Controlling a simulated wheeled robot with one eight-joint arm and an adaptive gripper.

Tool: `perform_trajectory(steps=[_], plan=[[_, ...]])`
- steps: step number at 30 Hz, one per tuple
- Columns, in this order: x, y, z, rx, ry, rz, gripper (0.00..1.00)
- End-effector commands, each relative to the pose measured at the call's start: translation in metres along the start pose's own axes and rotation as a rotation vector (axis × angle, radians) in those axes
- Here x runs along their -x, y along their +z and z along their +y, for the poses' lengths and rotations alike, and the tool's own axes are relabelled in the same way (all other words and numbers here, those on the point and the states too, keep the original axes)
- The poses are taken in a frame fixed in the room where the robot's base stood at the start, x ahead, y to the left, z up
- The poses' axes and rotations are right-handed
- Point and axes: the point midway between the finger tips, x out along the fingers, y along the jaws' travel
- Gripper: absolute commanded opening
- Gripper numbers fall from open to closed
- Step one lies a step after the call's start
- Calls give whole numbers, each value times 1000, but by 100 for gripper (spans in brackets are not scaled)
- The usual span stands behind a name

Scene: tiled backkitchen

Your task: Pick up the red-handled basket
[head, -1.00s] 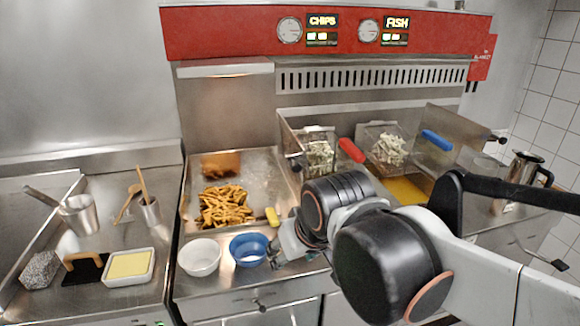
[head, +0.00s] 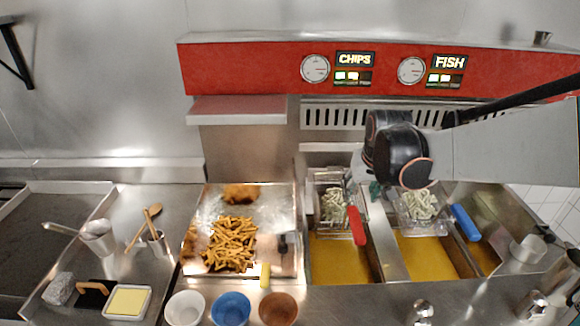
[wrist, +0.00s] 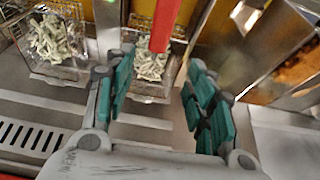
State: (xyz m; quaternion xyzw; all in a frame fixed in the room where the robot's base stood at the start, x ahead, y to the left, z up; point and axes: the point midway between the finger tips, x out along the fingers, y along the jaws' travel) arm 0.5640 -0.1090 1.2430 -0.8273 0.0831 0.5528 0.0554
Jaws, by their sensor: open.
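The red-handled basket (head: 326,212) is a wire basket of pale chips at the back of the left fryer well, its red handle (head: 356,225) pointing to the front. In the wrist view the basket (wrist: 148,88) and its red handle (wrist: 168,20) show between the fingers, beyond their tips. My gripper (wrist: 160,70) is open and empty, with teal finger pads. In the head view my gripper (head: 375,190) is just right of the basket, largely hidden by my wrist. I cannot tell its exact height above the basket.
A similar blue-handled basket (head: 465,222) hangs close on the right. Yellow oil (head: 338,258) lies in the wells. A tray (head: 206,240) of cooked chips stands left. The red fryer panel (head: 240,68) rises behind. Bowls (head: 231,308) stand along the front.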

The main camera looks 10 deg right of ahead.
Motion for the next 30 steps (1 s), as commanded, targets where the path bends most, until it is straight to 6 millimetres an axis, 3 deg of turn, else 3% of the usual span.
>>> perform_trajectory(steps=[9,20,30], plan=[[-59,0,0,0,0,0,50],[-86,1,1,0,0,0,50],[-128,3,5,0,0,1,50]])
